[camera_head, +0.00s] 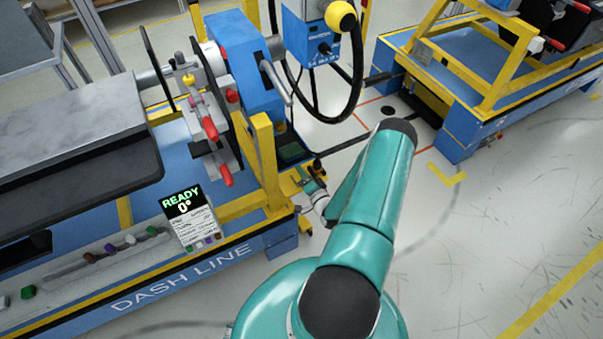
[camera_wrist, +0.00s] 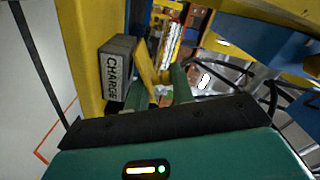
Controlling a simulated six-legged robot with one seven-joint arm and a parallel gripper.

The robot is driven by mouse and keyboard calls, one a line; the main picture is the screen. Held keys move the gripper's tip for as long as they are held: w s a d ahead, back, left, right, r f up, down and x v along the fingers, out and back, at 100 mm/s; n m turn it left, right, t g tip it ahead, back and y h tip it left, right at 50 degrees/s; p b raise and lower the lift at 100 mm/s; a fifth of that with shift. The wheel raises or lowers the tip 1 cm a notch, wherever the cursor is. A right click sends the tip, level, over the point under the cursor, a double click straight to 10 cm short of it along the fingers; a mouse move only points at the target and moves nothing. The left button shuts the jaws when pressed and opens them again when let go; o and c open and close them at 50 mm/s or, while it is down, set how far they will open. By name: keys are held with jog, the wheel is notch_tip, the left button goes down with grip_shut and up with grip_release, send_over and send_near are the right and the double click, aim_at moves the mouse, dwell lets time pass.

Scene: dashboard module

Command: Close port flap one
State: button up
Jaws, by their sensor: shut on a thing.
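A dark grey box marked CHARGE (camera_wrist: 117,70) is mounted against a yellow post in the wrist view. A yellow plate (camera_wrist: 147,72), which looks like port flap one, stands tilted out at the box's right side. My gripper (camera_wrist: 162,93) is at this plate, with its two green fingers on either side of its lower end, and seems shut on it. The exact contact is partly hidden by the gripper's dark front edge. In the head view my gripper (camera_head: 312,178) is low beside the yellow post, partly hidden behind my arm.
The yellow post (camera_head: 265,165) and blue bench marked DASH LINE (camera_head: 190,285) stand close left of my gripper. A blue box with a hanging black cable (camera_head: 355,95) is above and behind. Another yellow-framed blue cart (camera_head: 470,120) is at right. The floor at right is clear.

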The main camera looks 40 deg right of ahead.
jog(key=shift+f+m, duration=0.1)
jog(key=shift+m, duration=0.2)
jog(key=o, duration=0.9)
jog(key=shift+s, duration=0.1)
